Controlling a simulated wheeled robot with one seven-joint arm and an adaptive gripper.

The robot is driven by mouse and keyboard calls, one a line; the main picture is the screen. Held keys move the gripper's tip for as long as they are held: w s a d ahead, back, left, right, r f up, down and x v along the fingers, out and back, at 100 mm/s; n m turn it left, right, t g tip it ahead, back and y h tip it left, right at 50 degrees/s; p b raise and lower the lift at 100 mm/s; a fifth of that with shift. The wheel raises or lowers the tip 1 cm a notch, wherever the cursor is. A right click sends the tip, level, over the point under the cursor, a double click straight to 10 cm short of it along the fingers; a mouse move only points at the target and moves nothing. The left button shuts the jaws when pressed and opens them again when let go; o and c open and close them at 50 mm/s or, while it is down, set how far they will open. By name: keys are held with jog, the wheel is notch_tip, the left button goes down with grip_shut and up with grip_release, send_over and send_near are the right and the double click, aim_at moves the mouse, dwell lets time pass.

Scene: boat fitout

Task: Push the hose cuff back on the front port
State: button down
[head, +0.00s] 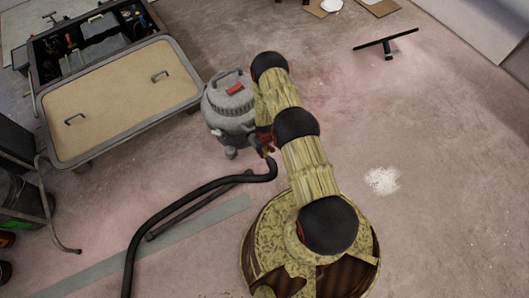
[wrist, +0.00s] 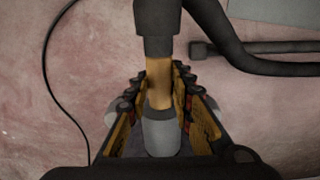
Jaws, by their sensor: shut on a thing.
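The hose cuff (wrist: 159,82) is an orange-tan sleeve between my gripper's fingers in the wrist view. My gripper (wrist: 159,72) is shut on it. A dark collar (wrist: 157,28) adjoins its far end, and a pale grey cylinder (wrist: 161,137) its near end. In the head view my gripper (head: 266,142) is low beside the grey shop vacuum (head: 229,103), at its right front. The black hose (head: 205,188) runs from there across the floor to the lower left. The front port is not clearly visible, and I cannot tell whether the cuff touches it.
A dark wand (head: 197,206) lies on the floor beside the hose. A tan-topped cart (head: 120,100) with an open tool tray (head: 92,30) stands at the left. A black floor tool (head: 387,46) and white powder (head: 382,181) lie at the right. The floor around the powder is clear.

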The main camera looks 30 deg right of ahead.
jog(key=shift+w+r, duration=0.1)
jog(key=shift+w, duration=0.9)
jog(key=c, duration=1.9)
grip_release()
jog(key=o, duration=0.4)
jog(key=shift+s, duration=0.2)
jog(key=shift+s, duration=0.15)
notch_tip(320, 180, up, 12)
jog(key=shift+f, duration=0.1)
